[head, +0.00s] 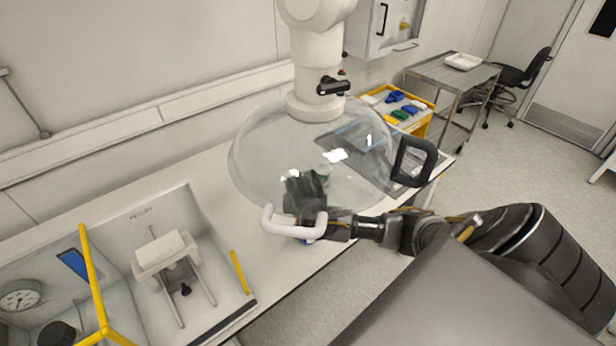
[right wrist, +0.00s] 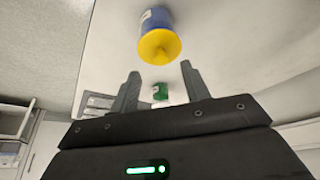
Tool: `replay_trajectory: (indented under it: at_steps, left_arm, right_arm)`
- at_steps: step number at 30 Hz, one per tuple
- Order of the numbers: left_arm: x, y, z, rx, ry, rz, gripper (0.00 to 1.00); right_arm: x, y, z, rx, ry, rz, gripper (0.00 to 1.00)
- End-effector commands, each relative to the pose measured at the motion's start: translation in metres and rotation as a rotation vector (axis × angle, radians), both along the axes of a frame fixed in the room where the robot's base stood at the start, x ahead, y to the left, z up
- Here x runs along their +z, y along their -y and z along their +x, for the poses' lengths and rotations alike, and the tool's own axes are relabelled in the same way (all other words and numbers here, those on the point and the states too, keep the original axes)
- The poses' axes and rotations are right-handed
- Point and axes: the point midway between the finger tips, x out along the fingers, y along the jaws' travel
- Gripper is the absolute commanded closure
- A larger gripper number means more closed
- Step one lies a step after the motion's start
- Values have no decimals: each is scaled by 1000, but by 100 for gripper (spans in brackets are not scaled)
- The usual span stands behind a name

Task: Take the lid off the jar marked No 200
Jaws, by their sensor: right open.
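In the right wrist view a blue jar with a yellow lid (right wrist: 160,45) stands ahead of my right gripper (right wrist: 161,84). It has a white label whose marking I cannot read. A small green thing (right wrist: 160,91) shows farther off between the fingers. The right gripper is open and empty, its two fingers apart and clear of the lid. In the head view it is a dark shape (head: 304,193) at the clear dome, by the white handle; the dome blurs what is around it. I cannot tell which jar is No 200. My left gripper is not in view.
A large clear dome (head: 262,160) hangs over the bench, with a white handle (head: 293,231) and a black handle (head: 429,162). A yellow-edged tray (head: 426,119) stands behind right.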

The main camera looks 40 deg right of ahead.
Motion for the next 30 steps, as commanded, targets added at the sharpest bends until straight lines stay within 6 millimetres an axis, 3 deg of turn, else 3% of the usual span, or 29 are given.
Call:
replay_trajectory:
  at_steps: [7,19,28,30]
  left_arm:
    - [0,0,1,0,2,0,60]
    - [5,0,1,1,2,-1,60]
    - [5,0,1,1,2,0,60]
    - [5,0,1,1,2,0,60]
  right_arm:
    - [-9,3,2,-2,-1,1,53]
    - [-47,19,19,-5,2,4,53]
    - [-51,21,19,-2,1,-1,53]
    - [-51,21,20,-2,1,-1,61]
